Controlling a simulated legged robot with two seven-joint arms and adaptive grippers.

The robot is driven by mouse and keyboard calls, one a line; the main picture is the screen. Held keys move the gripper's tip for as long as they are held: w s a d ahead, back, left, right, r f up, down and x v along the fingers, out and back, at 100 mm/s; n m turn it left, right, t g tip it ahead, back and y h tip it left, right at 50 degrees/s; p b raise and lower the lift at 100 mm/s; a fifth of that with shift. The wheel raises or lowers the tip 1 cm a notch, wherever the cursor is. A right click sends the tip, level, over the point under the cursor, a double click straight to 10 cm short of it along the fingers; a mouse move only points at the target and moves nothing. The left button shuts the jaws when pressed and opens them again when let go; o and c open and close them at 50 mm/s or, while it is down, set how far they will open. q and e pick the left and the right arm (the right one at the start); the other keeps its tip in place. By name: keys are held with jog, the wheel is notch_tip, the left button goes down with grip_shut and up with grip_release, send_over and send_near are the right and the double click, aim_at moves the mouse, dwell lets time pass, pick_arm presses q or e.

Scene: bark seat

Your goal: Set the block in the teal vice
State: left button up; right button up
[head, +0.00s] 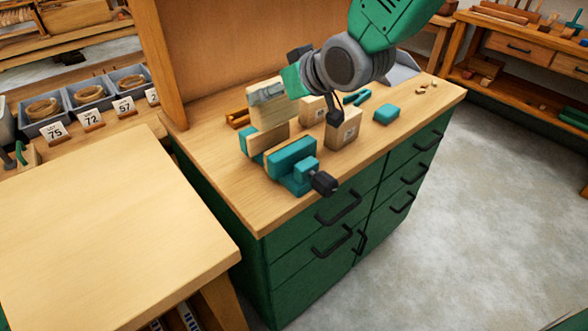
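The teal vice (292,155) stands on the near left part of the wooden bench top, with wood-lined jaws and a dark handle knob (323,183). A pale wooden block (268,115) is upright above the jaws. Its lower end overlaps the vice in the picture, and I cannot tell whether it is between the jaws or just over them. My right gripper (268,93) reaches in from the top right, with a grey finger across the block's upper face; it looks shut on the block. The far finger is hidden. My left gripper is not in view.
Close to the vice are two wooden blocks (343,128) (313,108), a teal box (387,113) and a teal tool (357,98). An upright wooden panel (225,50) borders the bench. A bare table (90,230) stands at left; open floor lies at right.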

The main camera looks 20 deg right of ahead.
aim_at(282, 121)
jog(key=shift+s+d+r+t, duration=0.1)
jog(key=shift+s+d+t, duration=0.05)
jog(key=shift+s+t, duration=0.15)
jog(key=f+b, duration=0.1)
jog(key=f, duration=0.5)
jog(key=shift+d, duration=0.2)
jog(key=shift+a+f, duration=0.15)
jog(key=shift+f, duration=0.4)
notch_tip(282, 121, down, 2)
jog(key=shift+a+f, duration=0.1)
jog(key=shift+f, duration=0.3)
jog(key=shift+d, duration=0.2)
jog(key=o, duration=1.3)
